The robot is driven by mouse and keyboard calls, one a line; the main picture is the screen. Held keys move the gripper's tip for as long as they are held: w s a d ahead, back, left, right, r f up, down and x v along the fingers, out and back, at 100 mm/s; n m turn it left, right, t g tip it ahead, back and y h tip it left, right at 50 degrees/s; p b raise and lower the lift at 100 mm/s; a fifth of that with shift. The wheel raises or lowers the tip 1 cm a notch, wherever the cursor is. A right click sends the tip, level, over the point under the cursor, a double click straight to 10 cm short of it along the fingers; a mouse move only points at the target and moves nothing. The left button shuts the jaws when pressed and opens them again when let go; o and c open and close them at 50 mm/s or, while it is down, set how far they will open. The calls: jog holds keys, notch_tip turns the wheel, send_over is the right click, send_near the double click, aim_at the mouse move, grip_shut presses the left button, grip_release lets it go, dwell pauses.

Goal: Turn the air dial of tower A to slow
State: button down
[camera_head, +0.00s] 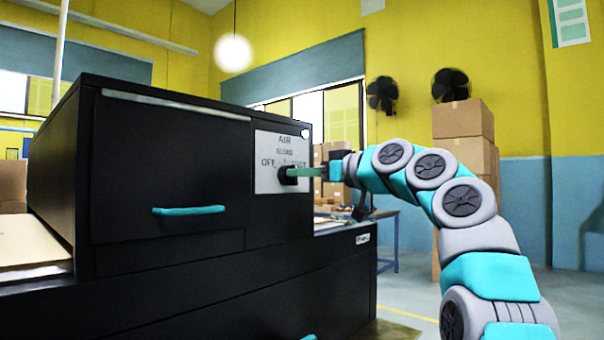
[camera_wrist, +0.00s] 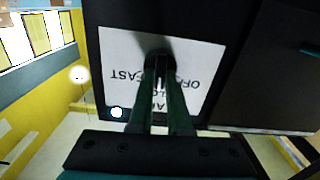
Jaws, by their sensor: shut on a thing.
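The air dial (camera_head: 286,176) is a black knob on a white plate (camera_head: 268,150) on the front of the black tower. The plate reads AIR with OFF at left, a word like SLOW at top, and a partly covered word at right. My gripper (camera_head: 298,172) reaches in from the right and is shut on the dial. In the wrist view the plate (camera_wrist: 120,58) appears upside down, and my gripper's two fingers (camera_wrist: 160,88) close on the dial (camera_wrist: 158,60). The fingers cover part of the dial, so its pointer setting cannot be told.
A drawer with a teal handle (camera_head: 188,210) is left of the plate. A black lower cabinet (camera_head: 250,300) stands below. Stacked cardboard boxes (camera_head: 464,135) and a blue-legged table (camera_head: 388,240) stand behind my arm. Floor at the right is open.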

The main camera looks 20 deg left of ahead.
jog(key=shift+m, duration=0.3)
dwell(0.5)
jog(key=c, duration=0.9)
grip_release()
jog(key=shift+o, duration=0.2)
jog(key=b+v, duration=0.3)
jog(key=v, duration=0.4)
jog(key=shift+s+d, duration=0.15)
jog(key=shift+d, duration=0.2)
